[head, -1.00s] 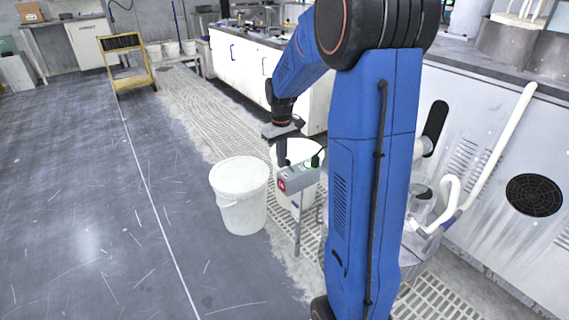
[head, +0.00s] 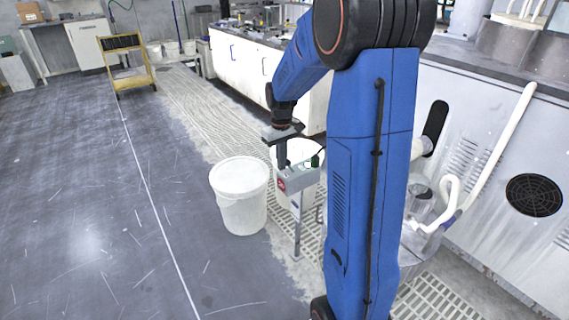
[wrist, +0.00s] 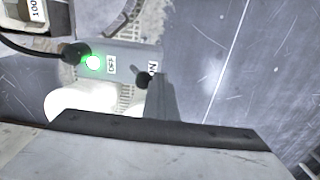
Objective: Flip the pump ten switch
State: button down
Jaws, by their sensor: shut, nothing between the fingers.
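The grey switch box (wrist: 122,54) stands on a thin post; in the head view the box (head: 298,179) has a red round part on its near end. In the wrist view it carries a lit green lamp (wrist: 93,62), an OFF label (wrist: 111,65) and a partly hidden ON label (wrist: 152,68). The switch lever, with a black knob (wrist: 143,80), leans toward the ON side. My gripper (head: 282,165) is shut and empty, pointing down at the box. In the wrist view its fingers (wrist: 159,90) are right beside the knob; I cannot tell whether they touch.
A white lidded bucket (head: 240,195) stands left of the box, and another white bucket (head: 295,150) is behind it. A black cable (wrist: 30,48) runs to the box near the lamp. White benches stand at the right. Open floor (head: 90,210) lies to the left.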

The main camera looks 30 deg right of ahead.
jog(key=shift+f, duration=0.8)
dwell(0.5)
jog(key=shift+r, duration=0.1)
notch_tip(320, 180, up, 7)
dwell(1.0)
dwell(0.4)
jog(key=s+a+r+t, duration=0.1)
jog(key=s+a+r, duration=0.35)
jog(key=s, duration=0.35)
jog(key=s+a+r+t, duration=0.1)
jog(key=s+a+r, duration=0.2)
jog(key=s+a, duration=0.35)
jog(key=s+a+f+t, duration=0.1)
jog(key=s+a, duration=0.1)
jog(key=s, duration=0.6)
jog(key=s+a+t, duration=0.1)
jog(key=s+a, duration=0.1)
jog(key=s, duration=0.5)
jog(key=shift+s+a+f+t, duration=0.35)
jog(key=shift+a+f+t, duration=0.05)
